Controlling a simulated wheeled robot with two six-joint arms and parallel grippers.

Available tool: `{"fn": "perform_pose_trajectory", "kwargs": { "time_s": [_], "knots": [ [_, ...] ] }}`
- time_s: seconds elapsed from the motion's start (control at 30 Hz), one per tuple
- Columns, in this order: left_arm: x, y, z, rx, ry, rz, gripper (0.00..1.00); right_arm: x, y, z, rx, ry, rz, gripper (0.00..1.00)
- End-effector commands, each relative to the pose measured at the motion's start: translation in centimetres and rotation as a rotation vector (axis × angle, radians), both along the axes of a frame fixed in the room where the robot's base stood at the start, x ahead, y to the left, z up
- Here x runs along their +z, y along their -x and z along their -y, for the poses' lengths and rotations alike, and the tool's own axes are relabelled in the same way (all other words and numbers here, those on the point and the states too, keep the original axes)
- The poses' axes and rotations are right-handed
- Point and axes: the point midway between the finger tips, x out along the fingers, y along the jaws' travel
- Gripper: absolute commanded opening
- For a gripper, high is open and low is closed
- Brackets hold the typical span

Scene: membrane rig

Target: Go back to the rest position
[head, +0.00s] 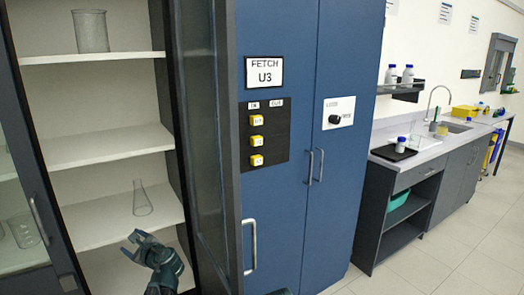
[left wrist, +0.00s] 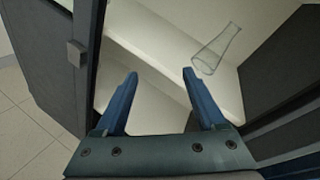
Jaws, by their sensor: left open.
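My left gripper (head: 131,246) is low in the head view, in front of the open cabinet's lower shelves. It is open and empty. In the left wrist view its two blue fingers (left wrist: 158,75) stand wide apart with nothing between them. A clear conical flask (head: 142,200) stands on the shelf just above the gripper in the head view. The same flask (left wrist: 217,50) shows beyond the right finger in the left wrist view, apart from it. My right gripper is not seen; only a small dark bit shows at the bottom edge.
The open cabinet door (head: 205,130) stands close right of my left gripper. A glass beaker (head: 91,31) is on the top shelf (head: 95,58). A blue cabinet (head: 340,190) labelled FETCH U3 has yellow buttons. A sink counter (head: 428,148) is at right, with clear floor (head: 430,250) before it.

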Motion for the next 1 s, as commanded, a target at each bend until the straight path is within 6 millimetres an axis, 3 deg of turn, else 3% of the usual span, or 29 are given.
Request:
{"fn": "perform_pose_trajectory", "kwargs": {
  "time_s": [0.27,0.4,0.6,0.9,1.0],
  "knots": [
    [-6.7,5.3,3.7,0.274,0.563,0.221,0.72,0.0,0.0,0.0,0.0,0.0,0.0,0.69],
    [-11.7,9.6,8.8,0.557,0.956,0.327,0.72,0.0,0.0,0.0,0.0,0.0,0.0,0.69],
    [-15.6,14.4,15.9,0.928,1.303,0.369,0.72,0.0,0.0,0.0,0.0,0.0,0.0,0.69],
    [-17.2,20.2,24.5,1.387,1.54,0.312,0.72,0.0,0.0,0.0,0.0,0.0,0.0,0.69],
    [-14.6,20.7,26.5,1.331,1.504,0.266,0.72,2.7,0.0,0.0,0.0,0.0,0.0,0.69]
  ]
}}
